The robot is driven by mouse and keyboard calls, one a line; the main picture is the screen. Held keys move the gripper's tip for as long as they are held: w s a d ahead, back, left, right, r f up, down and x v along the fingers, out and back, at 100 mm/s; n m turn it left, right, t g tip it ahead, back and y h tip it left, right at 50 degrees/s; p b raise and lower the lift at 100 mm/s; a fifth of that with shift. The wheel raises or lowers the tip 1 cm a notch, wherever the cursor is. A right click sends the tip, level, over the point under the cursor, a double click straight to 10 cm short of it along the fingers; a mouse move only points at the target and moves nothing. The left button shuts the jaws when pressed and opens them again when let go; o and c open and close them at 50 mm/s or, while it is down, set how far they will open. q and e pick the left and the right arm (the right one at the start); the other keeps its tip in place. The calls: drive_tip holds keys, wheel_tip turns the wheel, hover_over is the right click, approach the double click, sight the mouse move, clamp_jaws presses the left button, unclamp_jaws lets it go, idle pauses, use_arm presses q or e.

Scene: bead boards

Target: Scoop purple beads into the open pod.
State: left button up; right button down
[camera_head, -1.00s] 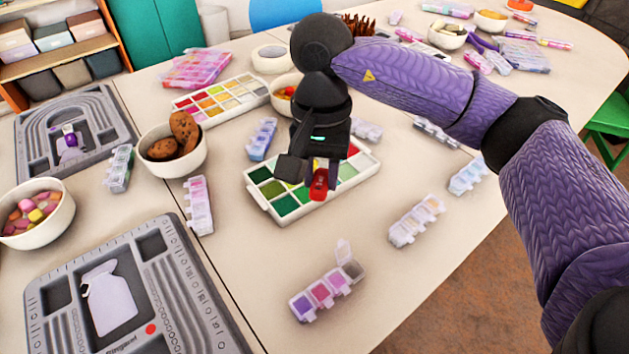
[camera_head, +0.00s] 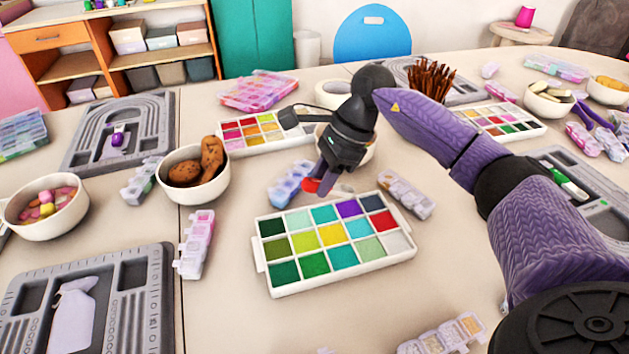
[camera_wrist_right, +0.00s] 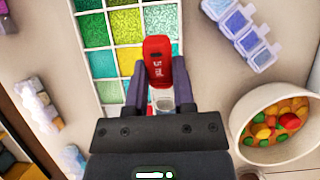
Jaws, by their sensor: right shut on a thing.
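My right gripper (camera_head: 324,182) is shut on a red scoop (camera_wrist_right: 158,60), which also shows as a small red end in the head view (camera_head: 311,185). It is near the far edge of the white bead tray (camera_head: 341,285); its exact height is unclear. Purple beads (camera_head: 348,208) fill a far-row compartment of that tray, right of the gripper. In the wrist view the scoop overlaps the tray's green and yellow cells; whether it holds beads cannot be told. The pod with the raised lid is not clearly in view now. My left gripper is not in view.
A bowl of colourful candies (camera_wrist_right: 275,128) stands close by the gripper in the wrist view. A blue closed pod strip (camera_head: 289,184) lies left of the gripper, a cookie bowl (camera_head: 190,205) further left. Bare table lies in front of the tray.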

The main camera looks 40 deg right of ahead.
sight(339, 187)
drive_tip(key=shift+s+d+f+t+y+b, duration=0.15)
drive_tip(key=shift+d+f+y+b, duration=0.1)
drive_tip(key=shift+f+y+b, duration=0.35)
drive_tip(key=shift+s+d+f+t+y+b, duration=0.15)
drive_tip(key=shift+d+f+y+b, duration=0.15)
drive_tip(key=shift+b, duration=0.35)
drive_tip(key=shift+w+d+f+b, duration=0.1)
drive_tip(key=shift+f+b, duration=0.1)
drive_tip(key=shift+b, duration=0.2)
drive_tip(key=shift+d+f+b, duration=0.2)
drive_tip(key=shift+f+b, duration=0.5)
drive_tip(key=shift+f, duration=0.1)
drive_tip(key=shift+d+f, duration=0.1)
drive_tip(key=shift+f, duration=0.1)
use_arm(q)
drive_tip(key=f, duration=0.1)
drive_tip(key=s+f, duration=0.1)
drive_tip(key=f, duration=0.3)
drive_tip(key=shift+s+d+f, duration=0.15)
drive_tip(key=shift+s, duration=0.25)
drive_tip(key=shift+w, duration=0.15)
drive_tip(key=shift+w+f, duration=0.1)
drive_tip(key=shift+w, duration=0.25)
